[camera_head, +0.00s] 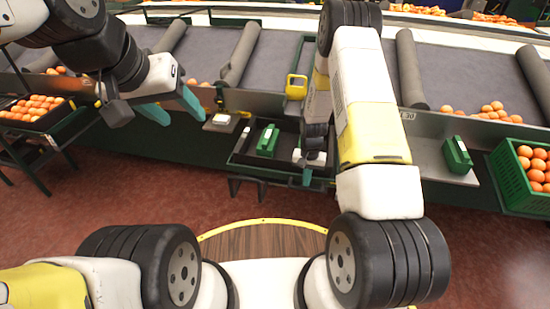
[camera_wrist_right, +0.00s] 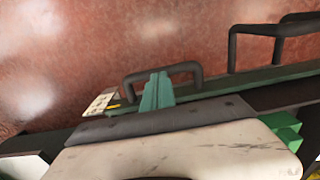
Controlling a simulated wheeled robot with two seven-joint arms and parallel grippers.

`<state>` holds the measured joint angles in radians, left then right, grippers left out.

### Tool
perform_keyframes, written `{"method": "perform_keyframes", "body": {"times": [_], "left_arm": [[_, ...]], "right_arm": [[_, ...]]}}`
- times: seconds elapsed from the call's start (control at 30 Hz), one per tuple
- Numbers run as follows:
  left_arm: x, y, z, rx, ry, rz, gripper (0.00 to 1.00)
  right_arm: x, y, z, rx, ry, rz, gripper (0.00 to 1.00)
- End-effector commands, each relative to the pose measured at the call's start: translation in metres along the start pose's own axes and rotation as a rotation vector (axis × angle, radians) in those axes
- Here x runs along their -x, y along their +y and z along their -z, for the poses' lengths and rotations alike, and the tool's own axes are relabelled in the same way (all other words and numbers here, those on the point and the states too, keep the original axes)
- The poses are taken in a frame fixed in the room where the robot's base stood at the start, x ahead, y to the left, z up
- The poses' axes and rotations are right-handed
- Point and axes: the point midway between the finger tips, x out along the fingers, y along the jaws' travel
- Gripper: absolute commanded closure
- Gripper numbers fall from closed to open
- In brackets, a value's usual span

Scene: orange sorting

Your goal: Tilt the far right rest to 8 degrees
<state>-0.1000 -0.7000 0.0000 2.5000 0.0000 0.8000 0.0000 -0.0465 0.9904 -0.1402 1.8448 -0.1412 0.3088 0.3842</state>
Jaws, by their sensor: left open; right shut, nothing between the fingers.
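A dark, tray-like rest (camera_head: 243,158) with black front handles hangs below the conveyor in the middle of the head view. A grey shelf (camera_head: 430,160) is further right. I cannot tell which of these is the far right rest, and no angle is readable. My right gripper (camera_head: 306,177) is shut and empty at the right part of the dark tray; the right arm hides part of the tray. In the right wrist view its teal fingers (camera_wrist_right: 155,92) are together, near or against a black handle (camera_wrist_right: 190,70); contact is unclear. My left gripper (camera_head: 172,107) is open and empty, left of the tray.
Green boxes stand on the tray (camera_head: 267,140) and shelf (camera_head: 457,155). A green crate of oranges (camera_head: 503,178) is at the right, a black crate of oranges (camera_head: 60,117) at the left. Grey rolls (camera_head: 410,68) lie across the belt. The red floor in front is clear.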

Motion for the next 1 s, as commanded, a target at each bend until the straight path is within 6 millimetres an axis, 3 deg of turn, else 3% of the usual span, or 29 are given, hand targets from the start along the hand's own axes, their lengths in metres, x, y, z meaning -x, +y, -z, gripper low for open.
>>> {"method": "perform_keyframes", "body": {"times": [1.0], "left_arm": [[0.0,0.0,0.0,0.0,0.0,0.0,0.45]], "right_arm": [[-0.0051,0.0001,-0.0001,0.0,-0.001,0.0,1.0]]}}
